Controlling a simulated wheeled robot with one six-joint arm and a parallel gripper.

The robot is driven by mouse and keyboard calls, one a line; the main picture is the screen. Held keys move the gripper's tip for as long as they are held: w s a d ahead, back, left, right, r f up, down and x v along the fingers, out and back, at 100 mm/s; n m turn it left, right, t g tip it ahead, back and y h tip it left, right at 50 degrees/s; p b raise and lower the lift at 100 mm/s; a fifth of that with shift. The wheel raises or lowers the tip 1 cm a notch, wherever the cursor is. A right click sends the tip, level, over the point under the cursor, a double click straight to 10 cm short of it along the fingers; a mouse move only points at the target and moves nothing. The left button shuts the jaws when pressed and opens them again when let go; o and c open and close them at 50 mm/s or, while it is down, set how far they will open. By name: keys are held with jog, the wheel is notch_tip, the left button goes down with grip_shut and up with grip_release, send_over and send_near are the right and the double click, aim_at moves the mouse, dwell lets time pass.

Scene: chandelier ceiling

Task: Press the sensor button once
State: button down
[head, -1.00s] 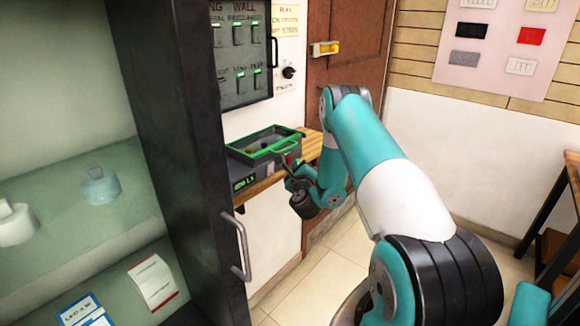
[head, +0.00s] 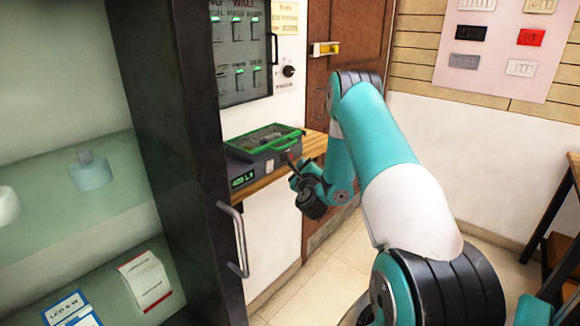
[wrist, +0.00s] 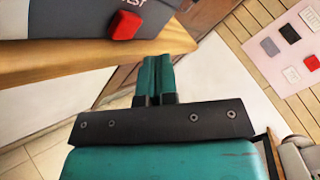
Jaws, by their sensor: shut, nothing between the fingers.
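A grey box-like device (head: 262,167) with a green-framed top and a lit green readout stands on a wooden ledge in the head view. Its red button (wrist: 124,25), beside lettering that reads "EST", is on the device's face at the top of the wrist view. My gripper (head: 289,156) is near the right end of the device in the head view. In the wrist view its teal fingers (wrist: 159,60) are together and empty. They appear below and right of the red button, apart from it in the picture, over the wooden ledge edge.
The wooden ledge (head: 262,186) runs under the device. A dark cabinet with a metal handle (head: 236,240) stands at the left, close to the ledge. A wall panel (head: 240,55) with switches hangs above the device. A brown door (head: 343,52) is behind my arm.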

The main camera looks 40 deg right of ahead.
jog(key=s+b, duration=0.3)
jog(key=b, duration=0.4)
jog(key=shift+s+d, duration=0.1)
jog(key=shift+s, duration=0.3)
dwell(0.7)
